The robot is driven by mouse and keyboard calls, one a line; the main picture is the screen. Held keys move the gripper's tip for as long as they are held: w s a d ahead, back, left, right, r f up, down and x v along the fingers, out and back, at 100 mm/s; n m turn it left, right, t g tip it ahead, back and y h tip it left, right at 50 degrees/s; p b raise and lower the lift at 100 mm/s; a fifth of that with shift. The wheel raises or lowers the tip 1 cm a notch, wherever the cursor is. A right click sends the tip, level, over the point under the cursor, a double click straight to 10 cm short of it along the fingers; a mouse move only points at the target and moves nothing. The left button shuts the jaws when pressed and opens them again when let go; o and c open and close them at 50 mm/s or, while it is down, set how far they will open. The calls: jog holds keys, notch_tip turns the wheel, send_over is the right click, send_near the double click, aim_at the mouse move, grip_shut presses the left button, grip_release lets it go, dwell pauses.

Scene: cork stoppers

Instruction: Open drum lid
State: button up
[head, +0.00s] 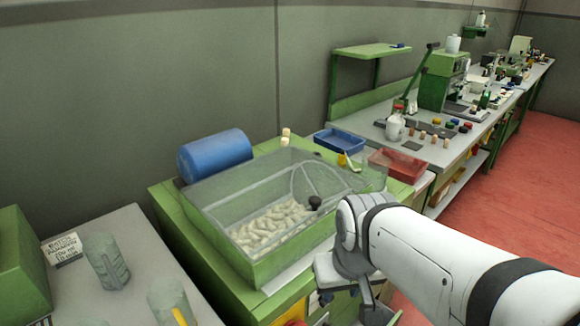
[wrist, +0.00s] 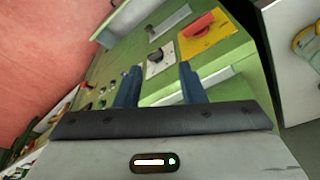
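A clear-sided box (head: 222,217) with many pale corks (head: 270,222) inside stands on the green machine. A transparent cover (head: 250,180) appears to lie over it; its exact edges are hard to tell. A black knob (head: 315,203) shows at the box's front right, close to my arm. A blue cylinder (head: 214,155) lies behind the box. My gripper is low in front of the machine in the head view, mostly hidden by my arm. In the wrist view my gripper (wrist: 158,80) has its two blue fingers apart, with nothing between them, facing the green panel.
A blue tray (head: 340,141) and a red tray (head: 398,164) lie behind. Clear jugs (head: 106,262) stand on the left table.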

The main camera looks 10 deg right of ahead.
jog(key=shift+o, duration=0.8)
jog(key=shift+w+a, duration=0.1)
jog(key=shift+a, duration=0.05)
jog(key=shift+o, duration=0.7)
jog(key=shift+w+d+r+m+p, duration=0.3)
jog(key=shift+w+r+m+p, duration=0.05)
jog(key=shift+w+r, duration=0.25)
jog(key=shift+w+d+r+m+p, duration=0.25)
jog(key=shift+w+r+m+p, duration=0.1)
jog(key=shift+w+r, duration=0.2)
jog(key=m+g+p, duration=0.2)
jog(key=m+p, duration=0.5)
jog(key=m, duration=0.6)
send_near(315, 199)
jog(key=shift+s+f, duration=0.35)
jog(key=shift+w+f+m+g, duration=0.1)
jog(key=shift+w+m+g, duration=0.2)
jog(key=shift+w+m, duration=0.3)
notch_tip(315, 199, down, 8)
jog(key=shift+r+p, duration=0.15)
jog(key=shift+p, duration=0.2)
jog(key=shift+c, duration=0.2)
